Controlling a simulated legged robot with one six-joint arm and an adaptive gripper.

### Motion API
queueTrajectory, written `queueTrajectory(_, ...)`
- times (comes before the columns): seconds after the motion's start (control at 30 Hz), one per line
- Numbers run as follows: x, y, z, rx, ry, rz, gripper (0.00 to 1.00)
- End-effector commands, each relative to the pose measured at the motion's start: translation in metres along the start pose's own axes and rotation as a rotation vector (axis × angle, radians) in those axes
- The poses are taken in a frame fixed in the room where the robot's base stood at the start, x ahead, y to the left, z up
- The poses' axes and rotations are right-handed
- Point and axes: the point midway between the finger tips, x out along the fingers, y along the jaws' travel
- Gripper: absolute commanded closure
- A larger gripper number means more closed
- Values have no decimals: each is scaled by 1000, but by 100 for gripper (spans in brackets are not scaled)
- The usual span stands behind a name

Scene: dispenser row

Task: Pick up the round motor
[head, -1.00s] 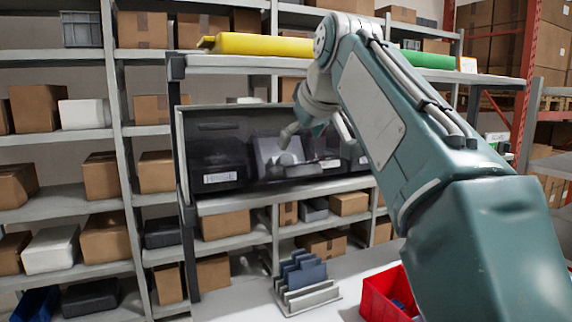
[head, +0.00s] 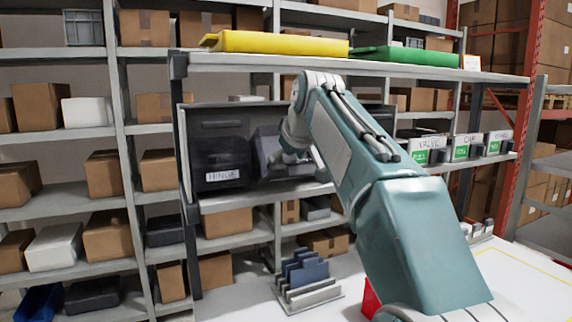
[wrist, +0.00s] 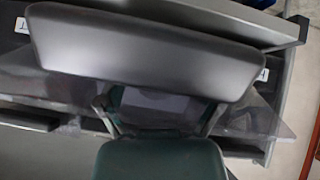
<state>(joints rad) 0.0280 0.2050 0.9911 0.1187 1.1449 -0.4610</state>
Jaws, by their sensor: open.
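I cannot make out a round motor in either view. A row of dark dispenser bins stands on the middle shelf. The leftmost bin (head: 221,155) has a white label that seems to read HINGE. My gripper (head: 283,160) is in front of the dark bin (head: 263,145) to its right, and my arm hides the bins beyond. In the wrist view my gripper (wrist: 158,112) is open, with its thin fingers spread apart. A wide dark grey panel (wrist: 145,42) crosses the view beyond them. What lies between the fingers is dim, and I see nothing held.
A yellow tray (head: 278,42) and a green tray (head: 405,56) lie on the top shelf. Labelled white-and-green bins (head: 462,148) stand at the right. A stepped grey-blue rack (head: 305,280) and a mostly hidden red bin (head: 370,300) are on the white table (head: 345,272).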

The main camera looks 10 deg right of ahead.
Motion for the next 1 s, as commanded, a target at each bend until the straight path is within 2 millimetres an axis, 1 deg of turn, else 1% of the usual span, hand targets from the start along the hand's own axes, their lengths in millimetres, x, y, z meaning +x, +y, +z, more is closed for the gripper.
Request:
queueTrajectory(0.17,0,0,0,0,1,1,13)
queueTrajectory(0.27,0,0,0,0,1,0,53)
queueTrajectory(0.3,0,0,0,0,1,0,71)
queueTrajectory(0.37,0,0,0,0,1,0,98)
queueTrajectory(0.4,0,0,0,0,0,0,100)
queueTrajectory(0.77,0,0,-1,0,1,0,100)
queueTrajectory(1.0,-8,3,-10,-1,3,1,100)
